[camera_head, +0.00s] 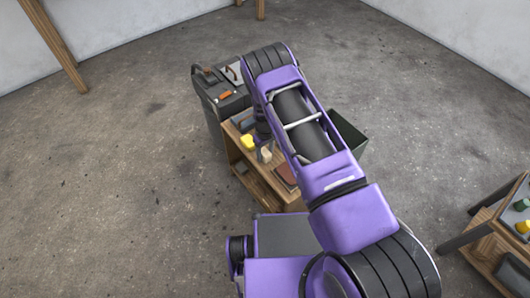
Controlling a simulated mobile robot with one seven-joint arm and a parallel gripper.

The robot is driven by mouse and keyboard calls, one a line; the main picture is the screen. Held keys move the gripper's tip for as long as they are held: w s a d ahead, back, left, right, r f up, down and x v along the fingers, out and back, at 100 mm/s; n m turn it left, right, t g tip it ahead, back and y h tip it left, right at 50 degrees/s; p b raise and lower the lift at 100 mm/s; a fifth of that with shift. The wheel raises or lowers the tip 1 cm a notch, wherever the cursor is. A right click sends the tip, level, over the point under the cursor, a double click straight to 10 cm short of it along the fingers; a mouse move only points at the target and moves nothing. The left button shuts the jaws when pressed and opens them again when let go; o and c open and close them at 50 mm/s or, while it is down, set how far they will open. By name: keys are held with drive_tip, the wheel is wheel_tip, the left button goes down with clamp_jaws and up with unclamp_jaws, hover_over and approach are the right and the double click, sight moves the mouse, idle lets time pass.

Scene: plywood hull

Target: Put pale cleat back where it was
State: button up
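A small pale block (265,154), which may be the pale cleat, shows at the wooden bench (236,147) beside my arm. It is too small for its shape to be clear. My gripper (263,142) is only partly visible, just above the pale block, at the end of my purple arm. Its fingers are too small and too covered to make out. I cannot tell whether it touches or holds the block.
A yellow item (247,142) sits left of the pale block, and a reddish-brown flat item (287,175) lies to its right. A dark case (217,94) stands behind the bench, and a green bin (347,133) to its right. Another wooden table (489,232) is at lower right. Left floor is clear.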

sight(265, 152)
drive_tip(key=shift+o, duration=0.8)
wheel_tip(265, 152, up, 12)
drive_tip(key=p, duration=0.2)
drive_tip(key=shift+r, duration=0.2)
